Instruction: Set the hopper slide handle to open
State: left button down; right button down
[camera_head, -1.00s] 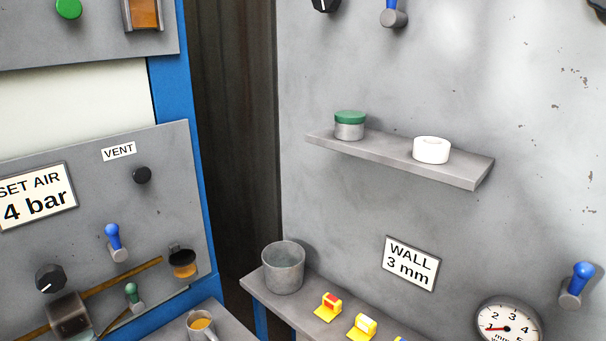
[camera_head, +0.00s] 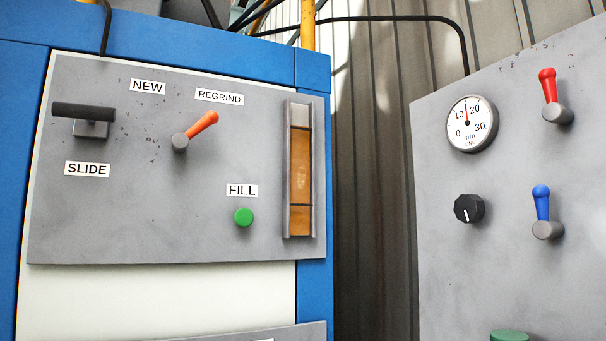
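The slide handle (camera_head: 84,112) is a dark bar on a grey block at the upper left of the grey panel (camera_head: 150,225). No open or shut marking can be read beside the handle. Neither of my grippers shows in this view.
An orange lever (camera_head: 197,130) stands right of the slide handle, tilted towards the REGRIND label. A green FILL button (camera_head: 243,217) and an amber sight window (camera_head: 300,170) are further right. Another grey panel (camera_head: 490,280) carries a gauge, a knob and levers.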

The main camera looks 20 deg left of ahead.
aim_at(90, 112)
jog(key=u, duration=1.85)
